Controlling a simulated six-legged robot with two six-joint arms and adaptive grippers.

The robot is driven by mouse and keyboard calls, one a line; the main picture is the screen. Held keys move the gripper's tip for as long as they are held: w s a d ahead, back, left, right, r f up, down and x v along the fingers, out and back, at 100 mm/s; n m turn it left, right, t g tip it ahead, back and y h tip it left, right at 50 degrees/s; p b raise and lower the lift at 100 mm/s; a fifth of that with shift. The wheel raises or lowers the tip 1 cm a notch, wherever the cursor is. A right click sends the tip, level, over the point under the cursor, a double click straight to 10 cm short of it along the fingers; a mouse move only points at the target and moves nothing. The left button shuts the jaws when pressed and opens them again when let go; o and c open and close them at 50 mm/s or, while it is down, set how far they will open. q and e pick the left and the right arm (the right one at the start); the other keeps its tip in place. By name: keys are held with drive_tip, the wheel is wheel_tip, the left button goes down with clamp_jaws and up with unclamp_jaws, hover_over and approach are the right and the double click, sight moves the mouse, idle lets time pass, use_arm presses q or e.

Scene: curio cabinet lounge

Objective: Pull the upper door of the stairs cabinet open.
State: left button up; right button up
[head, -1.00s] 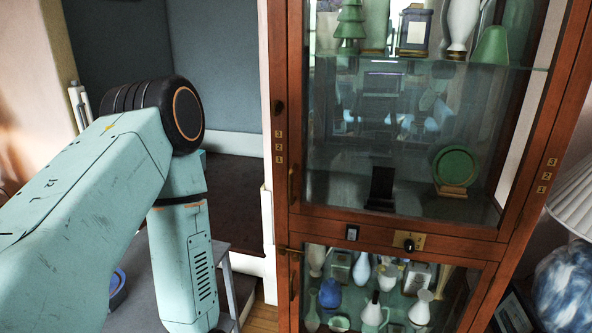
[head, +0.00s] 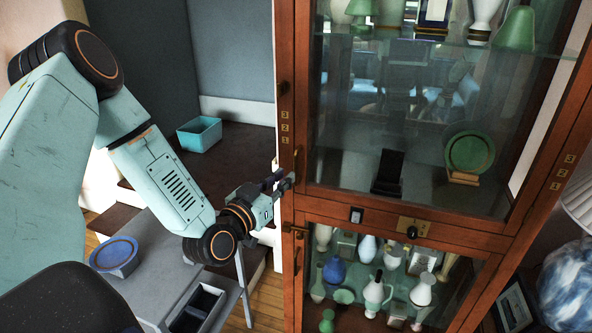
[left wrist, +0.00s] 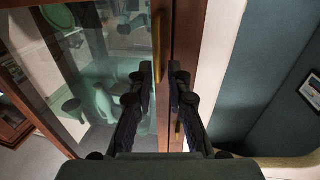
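The tall wooden cabinet has an upper glass door (head: 350,150), which looks shut in its frame. A slim brass handle stands upright on the door's left stile; the left wrist view shows this handle (left wrist: 157,40) near the top centre. My left gripper (head: 282,181) is at the cabinet's left edge, close to the handle's height. In the left wrist view its two fingers (left wrist: 160,82) are apart, with the handle's lower end seen between or just beyond the tips. I cannot tell whether they touch it. My right gripper is not in view.
Below is a lower glass door (head: 345,283) with several vases behind it. A teal box (head: 199,134) sits on a dark surface behind. A lamp (head: 565,270) stands at the right.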

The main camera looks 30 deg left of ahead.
sight(295, 170)
use_arm(q)
drive_tip(key=w, duration=0.5)
drive_tip(key=shift+w+d+f+b, duration=0.15)
drive_tip(key=shift+w+d+b, duration=0.1)
drive_tip(key=shift+w+b, duration=0.15)
drive_tip(key=shift+w+a, duration=0.1)
drive_tip(key=shift+s+a, duration=0.2)
drive_tip(key=shift+s, duration=0.05)
drive_tip(key=shift+w+d, duration=0.25)
drive_tip(key=shift+c, duration=1.3)
clamp_jaws()
drive_tip(key=shift+s+a, duration=0.1)
drive_tip(key=shift+a, duration=0.05)
